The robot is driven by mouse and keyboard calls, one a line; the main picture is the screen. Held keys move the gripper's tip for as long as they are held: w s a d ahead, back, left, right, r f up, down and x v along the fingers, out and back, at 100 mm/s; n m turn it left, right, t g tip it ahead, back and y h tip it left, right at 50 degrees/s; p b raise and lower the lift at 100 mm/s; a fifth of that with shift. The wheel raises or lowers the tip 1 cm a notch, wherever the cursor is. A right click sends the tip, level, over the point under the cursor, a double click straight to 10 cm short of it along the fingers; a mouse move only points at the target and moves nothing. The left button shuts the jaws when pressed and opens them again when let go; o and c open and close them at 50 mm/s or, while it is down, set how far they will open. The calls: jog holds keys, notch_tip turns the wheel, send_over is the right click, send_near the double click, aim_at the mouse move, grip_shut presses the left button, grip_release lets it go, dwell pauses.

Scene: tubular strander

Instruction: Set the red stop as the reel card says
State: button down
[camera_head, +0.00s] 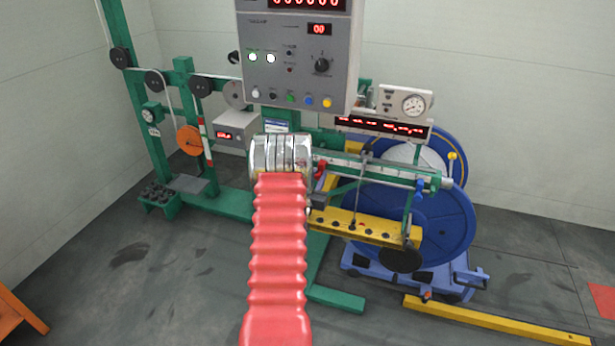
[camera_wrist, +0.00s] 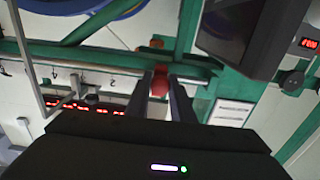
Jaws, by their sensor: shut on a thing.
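In the wrist view my gripper (camera_wrist: 161,76) is shut on the red stop (camera_wrist: 158,86), with one dark finger on each side of it. The stop sits at the green rail (camera_wrist: 100,58). In the head view a red part, which looks like the same stop (camera_head: 320,171), shows just right of my arm's chrome end, at the left part of the scaled rail (camera_head: 376,170).
A blue stop (camera_head: 420,186) sits near the rail's right end. A grey control box (camera_head: 298,55) hangs above my arm. A yellow bar (camera_head: 365,228) runs below the rail, before large blue reels (camera_head: 440,220). Open floor (camera_head: 130,290) lies at left.

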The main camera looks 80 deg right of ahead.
jog(key=s, duration=0.7)
jog(key=shift+s+a, duration=0.2)
jog(key=shift+a, duration=0.1)
jog(key=c, duration=1.6)
grip_release()
jog(key=shift+o, duration=0.2)
jog(key=w+a, duration=0.1)
jog(key=a, duration=1.2)
jog(key=shift+w+a, duration=0.2)
jog(key=shift+a, duration=0.2)
jog(key=shift+f, duration=0.1)
